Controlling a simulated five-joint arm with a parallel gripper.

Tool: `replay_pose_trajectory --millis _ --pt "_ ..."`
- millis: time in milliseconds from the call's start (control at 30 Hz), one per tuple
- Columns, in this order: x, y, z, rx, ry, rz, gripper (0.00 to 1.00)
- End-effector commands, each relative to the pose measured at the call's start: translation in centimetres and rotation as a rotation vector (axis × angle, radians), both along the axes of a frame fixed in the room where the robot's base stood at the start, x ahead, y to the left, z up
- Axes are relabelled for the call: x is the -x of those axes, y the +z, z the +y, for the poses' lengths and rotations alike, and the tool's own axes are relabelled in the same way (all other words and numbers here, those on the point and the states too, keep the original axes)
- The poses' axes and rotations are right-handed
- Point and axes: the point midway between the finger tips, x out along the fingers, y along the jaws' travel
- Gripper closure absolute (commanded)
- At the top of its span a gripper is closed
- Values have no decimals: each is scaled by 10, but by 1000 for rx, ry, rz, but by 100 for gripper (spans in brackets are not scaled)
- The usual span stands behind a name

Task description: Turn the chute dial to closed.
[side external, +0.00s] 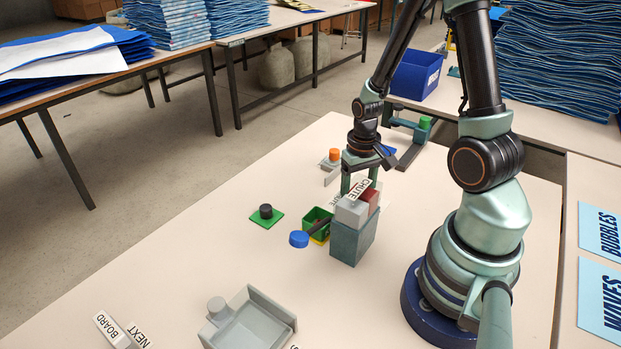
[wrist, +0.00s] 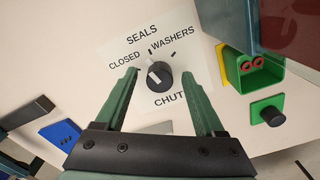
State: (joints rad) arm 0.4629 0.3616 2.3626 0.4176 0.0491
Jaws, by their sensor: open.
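The chute dial (wrist: 160,77) is a round black knob with a white pointer mark, on a white panel (wrist: 122,47) lettered CLOSED, SEALS, WASHERS and CHUTE. The pointer leans to the upper left; I cannot tell exactly which tick it meets. My gripper (wrist: 159,74) is open, its two green fingers on either side of the dial with gaps showing. In the side external view my gripper (side external: 358,186) points down just behind the chute box (side external: 352,240), a blue-grey block with grey and red tops. The dial is hidden there.
A green bin (side external: 318,224) with red rings (wrist: 252,63) and a blue disc (side external: 299,239) sit beside the chute box. A green plate with black knob (side external: 266,214) lies left. A grey tray (side external: 248,318) stands in front. The table's left side is mostly clear.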

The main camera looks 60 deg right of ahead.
Motion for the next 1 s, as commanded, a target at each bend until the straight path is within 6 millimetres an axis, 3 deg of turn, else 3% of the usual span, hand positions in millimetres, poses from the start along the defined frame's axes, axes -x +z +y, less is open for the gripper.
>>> replay_pose_trajectory --millis 333,500,533,1000 --pt "0 -3 0 0 0 -1 29" --pt "0 -3 0 0 0 -1 94" --pt "0 -3 0 0 0 -1 100" --pt "0 -2 0 0 106 0 100"
